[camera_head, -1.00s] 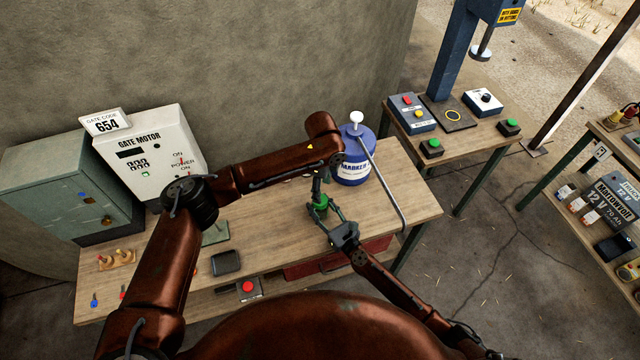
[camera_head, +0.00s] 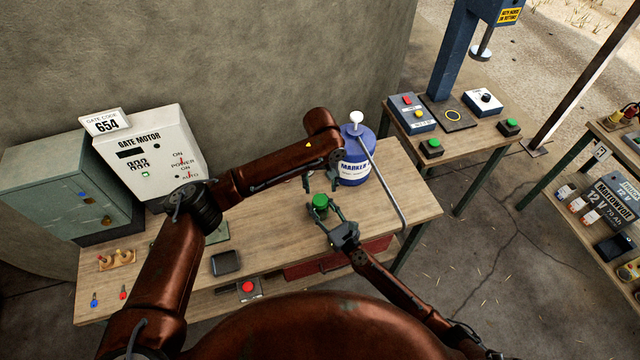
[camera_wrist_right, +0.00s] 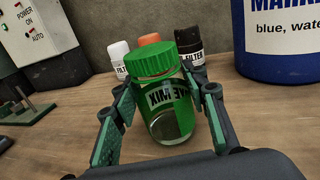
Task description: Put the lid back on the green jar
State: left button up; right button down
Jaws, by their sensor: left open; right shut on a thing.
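The green jar (camera_head: 320,207) stands on the wooden bench; the right wrist view shows it as a clear jar (camera_wrist_right: 172,118) with a green label. The green ribbed lid (camera_wrist_right: 154,62) sits on top of its mouth; I cannot tell whether it is tightened. My right gripper (camera_head: 328,215) is shut on the jar, one finger on each side of its body. My left gripper (camera_head: 322,178) is open and empty, behind and above the jar, near the blue marker container.
A blue marker container (camera_head: 354,165) with a bent metal pipe (camera_head: 388,192) stands right of the jar. Behind the jar are small bottles with white (camera_wrist_right: 118,54), orange (camera_wrist_right: 149,39) and dark (camera_wrist_right: 189,48) tops. A gate motor box (camera_head: 152,155) stands at left.

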aim_at(320, 200)
pick_arm(q)
jog(key=n, duration=0.7)
jog(key=shift+a+r, duration=0.15)
jog(key=shift+r, duration=0.05)
jog(key=shift+f, duration=0.1)
jog(key=shift+f, duration=3.9)
